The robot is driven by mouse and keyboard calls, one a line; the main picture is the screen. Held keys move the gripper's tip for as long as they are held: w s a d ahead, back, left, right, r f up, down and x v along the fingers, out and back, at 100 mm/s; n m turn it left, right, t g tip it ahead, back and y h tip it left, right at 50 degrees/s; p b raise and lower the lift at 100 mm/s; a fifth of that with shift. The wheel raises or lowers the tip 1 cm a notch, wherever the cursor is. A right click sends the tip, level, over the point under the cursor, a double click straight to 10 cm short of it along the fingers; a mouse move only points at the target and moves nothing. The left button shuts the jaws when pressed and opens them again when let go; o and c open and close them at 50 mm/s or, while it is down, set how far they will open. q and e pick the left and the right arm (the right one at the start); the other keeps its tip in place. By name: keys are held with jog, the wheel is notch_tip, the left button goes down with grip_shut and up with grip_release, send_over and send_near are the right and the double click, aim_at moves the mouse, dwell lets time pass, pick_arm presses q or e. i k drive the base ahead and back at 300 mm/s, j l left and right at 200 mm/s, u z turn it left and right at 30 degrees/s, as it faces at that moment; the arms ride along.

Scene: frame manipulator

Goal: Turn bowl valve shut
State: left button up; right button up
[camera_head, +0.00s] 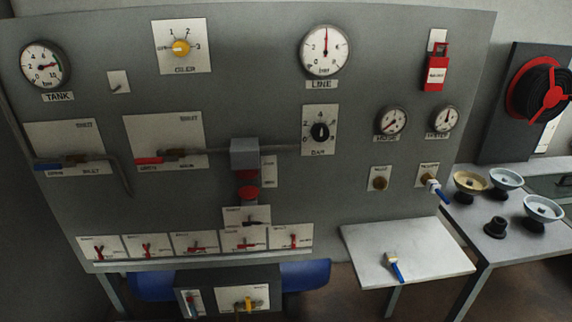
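I cannot read a label that names the bowl valve, so I cannot tell which valve it is. On the grey panel, a valve with a blue lever (48,164) sits at the left, its lever lying level. A valve with a red lever (149,160) sits right of it, also level on its pipe. A grey block (244,153) with a red part (248,192) below it is at the centre. A low box holds a yellow-handled valve (248,304), cut by the bottom edge. Neither of my grippers shows.
Several small red-handled valves (195,246) line the panel's lower edge. A white shelf (358,236) carries a blue-handled brush (396,267). Several bowls, including a tan one (470,181), stand on the right table. A red-and-black reel (549,95) hangs far right.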

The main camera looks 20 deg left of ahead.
aim_at(249, 223)
jog(key=i+j+u, duration=0.15)
jog(key=u, duration=0.2)
jog(key=i+u, duration=0.35)
jog(key=i+j+u, duration=0.1)
jog(key=u, duration=0.25)
